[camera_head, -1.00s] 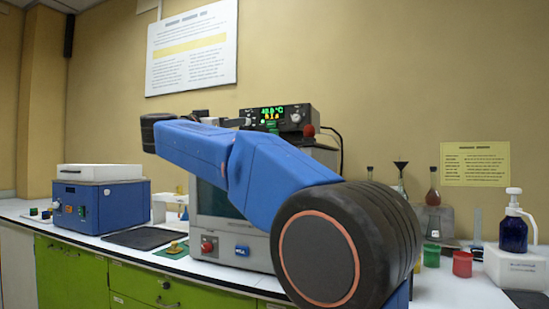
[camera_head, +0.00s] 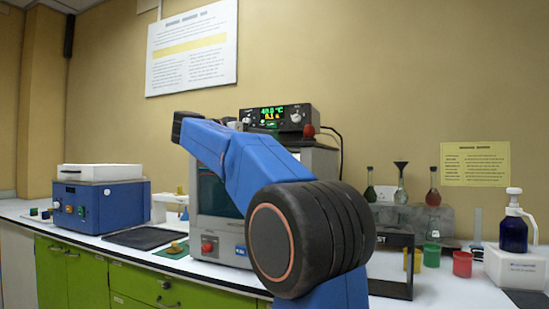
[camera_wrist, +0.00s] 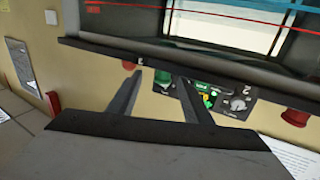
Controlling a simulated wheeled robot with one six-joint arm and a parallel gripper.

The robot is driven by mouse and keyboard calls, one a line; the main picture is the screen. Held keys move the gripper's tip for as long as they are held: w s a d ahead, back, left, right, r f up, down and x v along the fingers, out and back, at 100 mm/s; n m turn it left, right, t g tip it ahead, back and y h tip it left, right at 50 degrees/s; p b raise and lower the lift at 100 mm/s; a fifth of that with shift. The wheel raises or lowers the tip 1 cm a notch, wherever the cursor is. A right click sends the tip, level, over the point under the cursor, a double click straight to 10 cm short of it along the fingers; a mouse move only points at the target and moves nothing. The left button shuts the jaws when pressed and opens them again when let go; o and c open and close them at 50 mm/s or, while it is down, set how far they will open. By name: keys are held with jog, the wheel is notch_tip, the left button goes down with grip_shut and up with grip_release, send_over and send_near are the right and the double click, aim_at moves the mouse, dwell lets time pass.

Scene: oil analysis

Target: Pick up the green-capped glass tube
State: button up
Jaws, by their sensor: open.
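In the wrist view my gripper (camera_wrist: 160,78) has its two dark fingers apart, with nothing held between them. A small green part (camera_wrist: 166,82) shows just beyond and between the fingertips, beside a lit control panel (camera_wrist: 205,92). I cannot tell whether this green part is a tube cap. No green-capped glass tube can be clearly made out in the head view. There my blue arm crosses in front of the grey instrument, and my fingers cannot be made out.
A controller with a lit display (camera_head: 277,118) sits on the grey instrument (camera_head: 236,252). A black stand (camera_head: 390,288), a green cup (camera_head: 432,256), a red cup (camera_head: 462,264) and several flasks are at the right. A blue machine (camera_head: 112,208) is at the left. A dark bar crosses the wrist view's top.

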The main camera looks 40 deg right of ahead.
jog(key=d, duration=0.2)
jog(key=shift+d, duration=0.35)
jog(key=shift+w+d+r, duration=0.1)
jog(key=shift+w+d, duration=0.05)
jog(key=shift+d, duration=1.2)
jog(key=shift+w+d+r, duration=0.1)
jog(key=shift+w+d, duration=0.05)
jog(key=shift+d, duration=1.2)
jog(key=shift+c, duration=0.3)
grip_shut()
